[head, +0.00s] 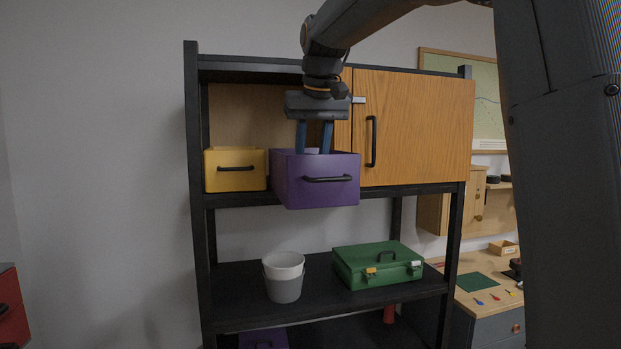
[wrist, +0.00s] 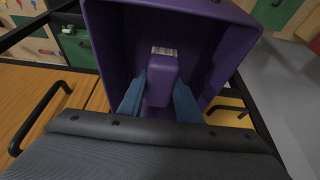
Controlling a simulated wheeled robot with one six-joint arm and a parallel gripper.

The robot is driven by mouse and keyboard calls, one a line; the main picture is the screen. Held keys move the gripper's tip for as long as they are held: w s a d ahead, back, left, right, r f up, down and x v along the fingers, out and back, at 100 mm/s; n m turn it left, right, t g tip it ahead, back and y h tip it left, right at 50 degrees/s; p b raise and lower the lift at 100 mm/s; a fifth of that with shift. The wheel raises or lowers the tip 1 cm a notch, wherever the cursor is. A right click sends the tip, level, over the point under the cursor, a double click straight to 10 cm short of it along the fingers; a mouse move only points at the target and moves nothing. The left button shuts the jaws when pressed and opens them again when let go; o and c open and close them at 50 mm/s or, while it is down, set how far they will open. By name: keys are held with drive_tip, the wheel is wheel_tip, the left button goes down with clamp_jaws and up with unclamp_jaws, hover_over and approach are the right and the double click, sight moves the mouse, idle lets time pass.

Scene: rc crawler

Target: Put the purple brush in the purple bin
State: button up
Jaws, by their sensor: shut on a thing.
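The purple bin (head: 315,190) stands on the upper shelf, its front jutting past the shelf edge, with a black handle on its front. It also fills the upper part of the wrist view (wrist: 105,35). My gripper (head: 314,150) points down over the bin, with its blue fingertips at the level of the opening. In the wrist view my gripper (wrist: 160,88) is shut on the purple brush (wrist: 161,78), a purple block with pale bristles. The brush shows against the inside of the bin. Whether it touches the bin floor cannot be told.
A yellow bin (head: 235,158) stands close on the left, and an orange cabinet door (head: 418,125) is on the right. Another purple box (head: 262,340) is lower down.

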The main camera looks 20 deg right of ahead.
drive_tip(key=shift+f+p, duration=0.45)
drive_tip(key=shift+f, duration=1.8)
drive_tip(key=shift+f, duration=0.1)
drive_tip(key=o, duration=1.1)
drive_tip(key=b+v, duration=0.2)
drive_tip(key=v, duration=1)
drive_tip(key=shift+s, duration=0.1)
